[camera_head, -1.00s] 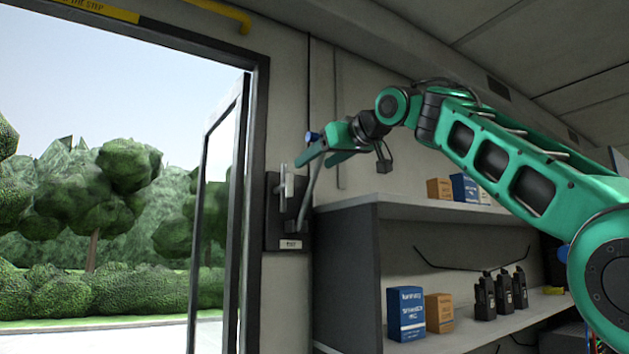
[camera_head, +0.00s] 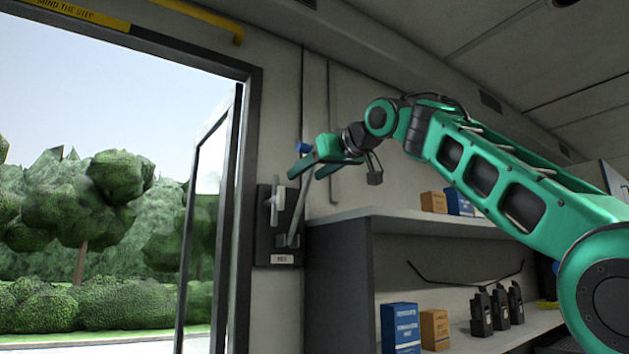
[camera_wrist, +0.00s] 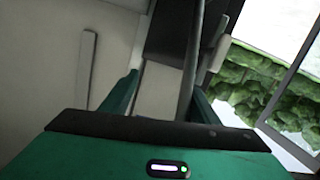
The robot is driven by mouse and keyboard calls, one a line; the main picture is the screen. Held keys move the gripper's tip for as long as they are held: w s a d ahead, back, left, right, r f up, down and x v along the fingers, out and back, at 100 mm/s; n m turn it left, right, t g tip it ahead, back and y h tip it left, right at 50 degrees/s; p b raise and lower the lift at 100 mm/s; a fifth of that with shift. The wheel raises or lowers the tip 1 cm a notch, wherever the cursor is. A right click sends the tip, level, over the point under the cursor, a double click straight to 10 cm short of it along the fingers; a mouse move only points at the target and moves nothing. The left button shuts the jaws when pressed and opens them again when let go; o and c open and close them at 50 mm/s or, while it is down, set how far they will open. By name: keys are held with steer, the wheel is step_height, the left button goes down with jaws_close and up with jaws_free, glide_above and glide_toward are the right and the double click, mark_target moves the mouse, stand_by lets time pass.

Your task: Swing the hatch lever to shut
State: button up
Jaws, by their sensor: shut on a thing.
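The hatch lever (camera_head: 305,197) is a grey bar rising from a dark wall plate (camera_head: 265,246) beside the doorway, tilted slightly right of upright. A blue knob (camera_head: 303,147) shows at its top. My gripper (camera_head: 305,172) is shut on the lever's upper part, below the knob. In the wrist view the grey bar (camera_wrist: 192,55) runs down towards my gripper (camera_wrist: 161,92); its held part is partly hidden behind the gripper body. A pale upright handle (camera_head: 274,205) sits on the plate's left side.
A glazed door leaf (camera_head: 208,220) stands open left of the plate, with trees outside. Right of the plate, a grey shelf unit (camera_head: 338,280) holds boxes and black radios (camera_head: 497,309). A yellow rail (camera_head: 205,18) is above the doorway.

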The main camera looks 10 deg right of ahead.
steer(key=shift+s+a+f+n+y, duration=0.15)
steer(key=shift+a+f+y, duration=0.05)
steer(key=shift+a, duration=0.35)
steer(key=shift+s+a+f+n+y, duration=0.1)
steer(key=shift+a+f+n+y, duration=0.1)
steer(key=shift+a, duration=0.35)
steer(key=o, duration=1.8)
steer(key=shift+s+a, duration=0.1)
steer(key=shift+a, duration=0.35)
steer(key=o, duration=0.4)
steer(key=shift+d, duration=0.1)
steer(key=shift+s+d+r, duration=0.25)
steer(key=shift+d, duration=0.15)
steer(key=v, duration=1)
steer(key=shift+a, duration=0.1)
